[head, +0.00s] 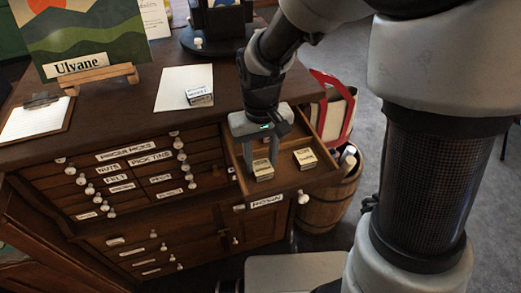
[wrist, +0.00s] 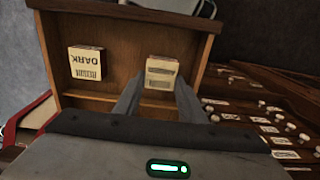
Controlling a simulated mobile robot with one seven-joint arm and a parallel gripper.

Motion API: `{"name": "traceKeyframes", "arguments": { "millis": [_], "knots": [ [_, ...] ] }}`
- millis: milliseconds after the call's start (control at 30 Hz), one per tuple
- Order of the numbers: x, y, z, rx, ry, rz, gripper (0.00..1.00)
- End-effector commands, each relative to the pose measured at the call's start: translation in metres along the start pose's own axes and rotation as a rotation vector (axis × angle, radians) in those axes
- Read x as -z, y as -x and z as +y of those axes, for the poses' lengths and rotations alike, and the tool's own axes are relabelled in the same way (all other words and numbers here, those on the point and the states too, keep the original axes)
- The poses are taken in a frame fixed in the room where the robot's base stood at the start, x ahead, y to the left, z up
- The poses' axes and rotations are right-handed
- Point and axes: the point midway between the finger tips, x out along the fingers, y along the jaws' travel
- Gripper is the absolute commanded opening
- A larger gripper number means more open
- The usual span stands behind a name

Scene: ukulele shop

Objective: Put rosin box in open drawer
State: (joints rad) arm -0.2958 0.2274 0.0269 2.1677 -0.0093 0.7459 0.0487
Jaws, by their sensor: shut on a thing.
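The open drawer (head: 318,180) juts out from the upper right of the dark wooden cabinet, with a label on its front. My gripper (head: 262,152) reaches down into it with its fingers shut on a small cream rosin box (head: 263,173). The held box also shows at the fingertips in the wrist view (wrist: 162,72). It is low in the drawer; I cannot tell whether it touches the bottom. A second small box (head: 305,158), its label reading DARK in the wrist view (wrist: 86,63), lies in the drawer apart from the held one.
Another small box (head: 199,96) lies on a white sheet (head: 178,86) on the cabinet top. A wooden barrel (head: 325,208) with a red-edged bag (head: 335,112) stands right of the drawer.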

Motion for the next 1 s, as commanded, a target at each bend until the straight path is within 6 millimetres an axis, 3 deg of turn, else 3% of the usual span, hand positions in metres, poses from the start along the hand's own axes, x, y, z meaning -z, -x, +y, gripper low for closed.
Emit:
{"name": "traceKeyframes", "arguments": {
  "millis": [167, 200, 300, 700, 1000],
  "knots": [
    [0.0, -0.004, 0.0, 0.0, 0.0, -0.001, 0.15],
    [0.0, -0.003, 0.0, 0.0, 0.0, 0.0, 0.4],
    [0.0, -0.003, 0.0, 0.0, 0.0, 0.0, 0.55],
    [0.001, 0.006, 0.0, 0.0, 0.0, 0.002, 0.55],
    [0.001, 0.067, 0.001, 0.0, -0.001, 0.005, 0.55]
  ]
}}
